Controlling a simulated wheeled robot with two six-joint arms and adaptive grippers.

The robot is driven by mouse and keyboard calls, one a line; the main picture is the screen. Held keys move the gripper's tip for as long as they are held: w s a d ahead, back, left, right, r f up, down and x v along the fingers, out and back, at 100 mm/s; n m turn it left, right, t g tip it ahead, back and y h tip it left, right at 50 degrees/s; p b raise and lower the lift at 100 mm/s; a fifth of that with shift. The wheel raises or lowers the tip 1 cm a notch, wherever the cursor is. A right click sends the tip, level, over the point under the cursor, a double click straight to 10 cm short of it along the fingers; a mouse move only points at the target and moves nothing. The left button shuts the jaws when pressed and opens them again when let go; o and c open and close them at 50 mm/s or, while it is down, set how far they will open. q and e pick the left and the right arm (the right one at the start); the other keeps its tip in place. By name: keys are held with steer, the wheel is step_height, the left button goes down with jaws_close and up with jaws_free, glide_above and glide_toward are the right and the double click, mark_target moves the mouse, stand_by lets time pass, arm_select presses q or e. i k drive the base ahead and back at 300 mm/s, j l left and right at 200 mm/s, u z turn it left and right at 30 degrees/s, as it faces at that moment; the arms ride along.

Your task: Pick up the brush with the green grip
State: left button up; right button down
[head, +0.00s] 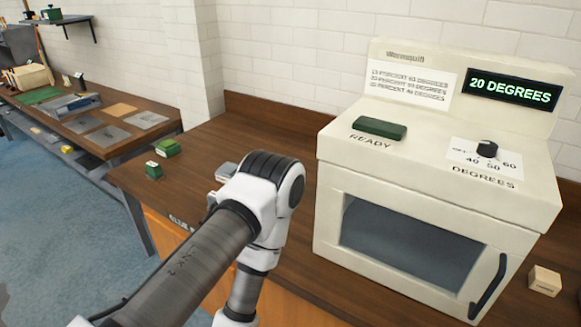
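I cannot make out a brush with a green grip in the head view. Two small green items stand on the near wooden bench: a green block-like item (168,147) and a smaller green one with a pale top (152,170). Neither shows a clear brush shape. My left arm comes in from the lower left and bends down again in front of the bench, hiding part of its top. Its gripper is out of the frame. My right arm and gripper are not in view.
A cream oven-like machine (345,158) with a green READY button (380,128), a dial (487,149) and a "20 DEGREES" display (510,90) stands at right. A small wooden block (544,281) is beside it. A second bench (95,143) holds flat plates at left.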

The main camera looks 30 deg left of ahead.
mark_target(154, 173)
steer(key=z, duration=1.2)
steer(key=u, duration=3.05)
steer(key=i+j, duration=0.1)
